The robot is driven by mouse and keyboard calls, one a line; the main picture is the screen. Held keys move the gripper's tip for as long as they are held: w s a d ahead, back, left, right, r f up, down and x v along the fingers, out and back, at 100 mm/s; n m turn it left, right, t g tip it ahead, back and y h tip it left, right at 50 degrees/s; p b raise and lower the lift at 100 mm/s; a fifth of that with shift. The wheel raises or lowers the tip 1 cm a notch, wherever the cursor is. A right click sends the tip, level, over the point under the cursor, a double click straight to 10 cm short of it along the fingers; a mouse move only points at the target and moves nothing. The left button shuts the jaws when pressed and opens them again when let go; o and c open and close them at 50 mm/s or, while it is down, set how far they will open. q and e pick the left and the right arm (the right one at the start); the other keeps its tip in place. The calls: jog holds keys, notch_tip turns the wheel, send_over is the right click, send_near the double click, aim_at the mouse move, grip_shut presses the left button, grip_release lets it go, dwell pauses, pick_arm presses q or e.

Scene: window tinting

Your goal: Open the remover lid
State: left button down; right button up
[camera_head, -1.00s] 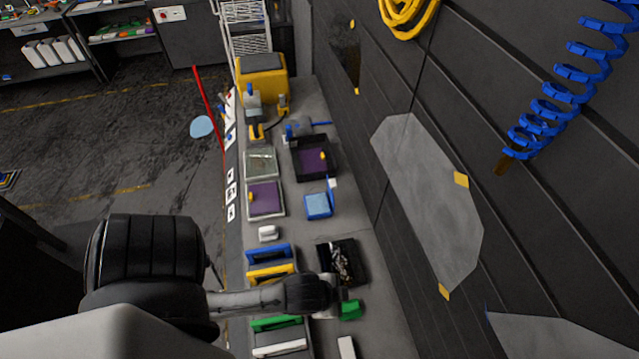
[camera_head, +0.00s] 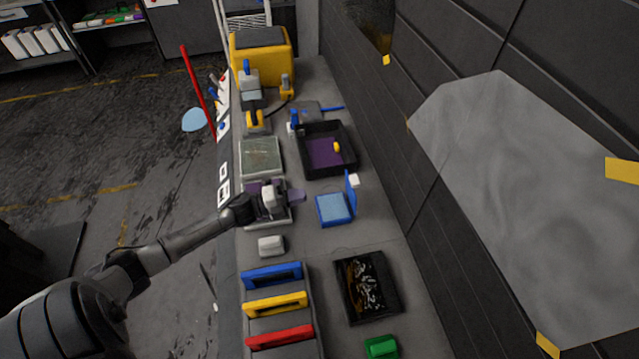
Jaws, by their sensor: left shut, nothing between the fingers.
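The likeliest remover container is a small blue box (camera_head: 334,208) on the bench; no label is legible. Its blue lid (camera_head: 351,196) stands upright along the right side, with a small white piece at its top, so it looks raised. My left arm reaches in from the lower left. My left gripper (camera_head: 297,196) is shut and empty, above the tray with a purple pad (camera_head: 283,219) and pointing right toward the blue box. It is apart from the box and lid in the picture. It partly hides the purple tray. My right gripper is not in view.
A black bin with a purple bottom (camera_head: 354,162) and a greenish tray (camera_head: 260,157) lie behind. A white block (camera_head: 271,246), blue, yellow and red handled pieces (camera_head: 278,306), and a black bin of small parts (camera_head: 389,281) are nearer. The wall rises on the right.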

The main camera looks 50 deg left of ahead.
aim_at(350, 183)
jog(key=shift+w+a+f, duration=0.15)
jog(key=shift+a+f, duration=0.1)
pick_arm(q)
jog(key=shift+m, duration=0.3)
jog(key=p+x, duration=0.1)
jog(key=x, duration=1)
jog(key=shift+w+a+p, duration=0.15)
jog(key=shift+w+p, duration=0.1)
jog(key=shift+p, duration=0.15)
jog(key=shift+x, duration=0.8)
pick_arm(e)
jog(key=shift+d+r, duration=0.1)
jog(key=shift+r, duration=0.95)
